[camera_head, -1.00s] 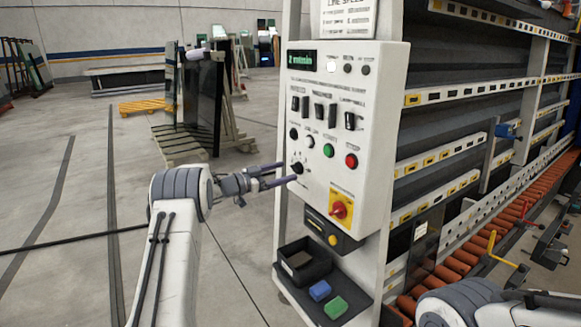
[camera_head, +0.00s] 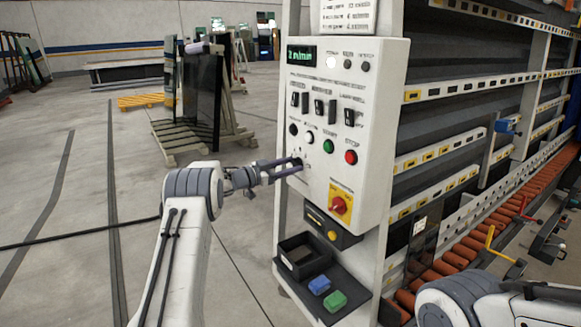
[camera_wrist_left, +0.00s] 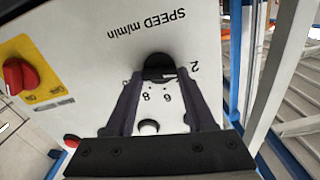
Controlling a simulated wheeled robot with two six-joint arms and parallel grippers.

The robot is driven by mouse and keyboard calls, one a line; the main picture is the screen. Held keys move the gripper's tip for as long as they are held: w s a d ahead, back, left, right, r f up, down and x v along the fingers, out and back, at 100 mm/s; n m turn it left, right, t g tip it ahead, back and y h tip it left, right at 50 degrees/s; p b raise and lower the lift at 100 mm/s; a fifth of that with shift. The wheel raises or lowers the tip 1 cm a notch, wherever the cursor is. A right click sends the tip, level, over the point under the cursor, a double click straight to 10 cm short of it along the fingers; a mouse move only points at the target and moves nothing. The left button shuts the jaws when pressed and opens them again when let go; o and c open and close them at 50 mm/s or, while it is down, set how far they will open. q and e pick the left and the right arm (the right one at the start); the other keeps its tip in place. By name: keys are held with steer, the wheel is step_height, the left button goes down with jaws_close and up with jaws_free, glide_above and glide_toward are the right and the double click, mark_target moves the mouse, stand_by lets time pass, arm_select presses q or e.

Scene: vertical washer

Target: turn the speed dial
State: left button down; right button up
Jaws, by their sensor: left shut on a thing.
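The black speed dial (camera_wrist_left: 158,66) sits on the white control panel (camera_head: 375,130), under the upside-down "SPEED m/min" lettering in the left wrist view. My left gripper (camera_wrist_left: 158,76) has its two fingers on either side of the dial and is shut on it. In the head view my left gripper (camera_head: 297,164) reaches the panel's lower left, where the fingertips mostly hide the dial. The green display (camera_head: 308,56) reads 2 m/min. My right arm shows at the lower right of the head view, with its gripper out of the frame.
Switches and buttons sit close above the dial, including a green button (camera_head: 328,146) and a red one (camera_head: 351,157). A red rotary switch on a yellow plate (camera_head: 341,192) is to the lower right. A shelf (camera_head: 347,315) juts out below. Open floor lies left.

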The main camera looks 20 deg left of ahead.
arm_select(q)
steer(key=shift+s+d+f+m+b, duration=0.1)
steer(key=shift+f+m+b, duration=0.05)
steer(key=shift+m+b, duration=2.5)
steer(key=shift+d+f+m+b, duration=0.1)
steer(key=shift+m+b, duration=2.5)
steer(key=shift+s+f+m+b, duration=0.1)
steer(key=shift+f+m+b, duration=0.05)
steer(key=shift+m+b, duration=2.5)
steer(key=shift+c, duration=1.4)
jaws_free()
steer(key=shift+o, duration=0.2)
steer(key=shift+r, duration=0.1)
